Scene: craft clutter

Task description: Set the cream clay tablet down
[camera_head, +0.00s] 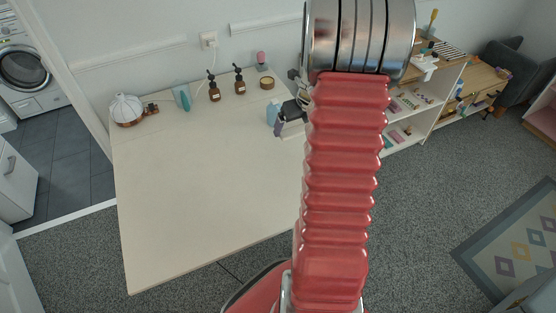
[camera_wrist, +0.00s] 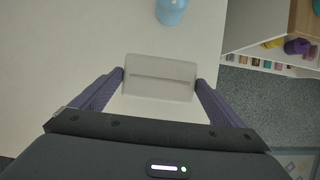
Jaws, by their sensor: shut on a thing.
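The cream clay tablet (camera_wrist: 160,90) is a pale rectangular block with a thin groove along it. In the wrist view it sits crosswise between the two purple fingers of my gripper (camera_wrist: 161,80), which touch its left and right ends. My gripper is shut on it. The tablet is over the pale table (camera_head: 200,190), near its right edge. I cannot tell whether its underside touches the tabletop. In the head view my gripper (camera_head: 279,125) is partly hidden by my arm.
A light blue bottle (camera_wrist: 172,12) stands just beyond the tablet. Two brown pump bottles (camera_head: 214,92), a round tin (camera_head: 267,83), a teal item (camera_head: 182,98) and a white domed object (camera_head: 126,109) line the table's back. The table's middle and front are clear. A shelf (camera_head: 420,115) stands at right.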

